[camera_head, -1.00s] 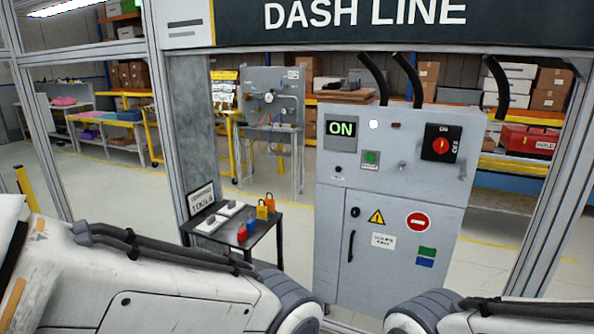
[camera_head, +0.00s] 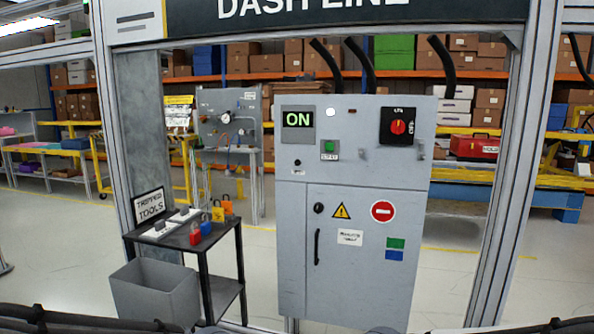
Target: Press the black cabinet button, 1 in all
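The grey cabinet (camera_head: 360,270) stands upright in the middle of the head view. A small black button (camera_head: 297,162) is on the left of its upper panel, above a small white label. The display (camera_head: 298,119) above it reads ON in green. A green button (camera_head: 328,146) sits to the right of the black one. A round black knob (camera_head: 319,208) is on the lower door, above a black handle (camera_head: 317,246). Neither gripper is in view; only dark parts of my arms show along the bottom edge. Nothing touches the cabinet front in view.
A black table (camera_head: 178,238) with padlocks stands left of the cabinet, with a grey bin (camera_head: 155,293) in front of it. Metal frame posts (camera_head: 497,190) flank the cabinet. A black rotary switch with a red centre (camera_head: 398,126) is at upper right.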

